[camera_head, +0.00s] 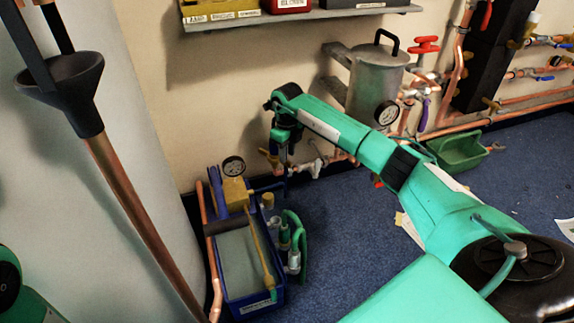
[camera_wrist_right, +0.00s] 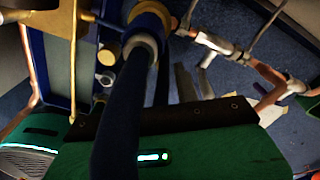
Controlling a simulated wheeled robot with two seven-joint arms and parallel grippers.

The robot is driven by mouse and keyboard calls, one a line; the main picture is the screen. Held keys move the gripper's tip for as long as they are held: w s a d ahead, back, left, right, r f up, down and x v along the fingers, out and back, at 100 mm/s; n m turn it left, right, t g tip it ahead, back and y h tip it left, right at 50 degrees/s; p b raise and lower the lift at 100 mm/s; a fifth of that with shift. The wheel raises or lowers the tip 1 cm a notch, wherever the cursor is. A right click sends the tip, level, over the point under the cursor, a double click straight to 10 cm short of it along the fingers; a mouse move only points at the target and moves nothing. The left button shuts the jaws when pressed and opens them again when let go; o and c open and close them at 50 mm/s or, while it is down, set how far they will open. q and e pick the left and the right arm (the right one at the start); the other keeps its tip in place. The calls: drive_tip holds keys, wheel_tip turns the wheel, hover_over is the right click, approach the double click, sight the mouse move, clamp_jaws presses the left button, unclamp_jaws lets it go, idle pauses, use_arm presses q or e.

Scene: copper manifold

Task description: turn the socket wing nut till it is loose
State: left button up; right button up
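My right gripper (camera_head: 284,157) points down at the low copper pipework by the wall, left of the grey tank. In the right wrist view its dark fingers (camera_wrist_right: 152,60) reach up to a round fitting with a blue band and brass-coloured rim (camera_wrist_right: 150,14). The fingers overlap this fitting; whether they touch or grip it cannot be told. A silver fitting (camera_wrist_right: 214,44) on the copper pipe lies to its right; in the head view it shows just right of the fingertips (camera_head: 314,166). I cannot single out the socket wing nut with certainty. My left gripper is not in view.
A blue pump unit with a gauge (camera_head: 233,166) stands on the floor to the left. The grey tank (camera_head: 373,85) hangs on the wall behind my right arm. A green bin (camera_head: 458,152) sits to the right. A shelf (camera_head: 300,15) is above.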

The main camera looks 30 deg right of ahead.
drive_tip(key=shift+f+b, duration=0.55)
drive_tip(key=shift+f, duration=0.85)
clamp_jaws()
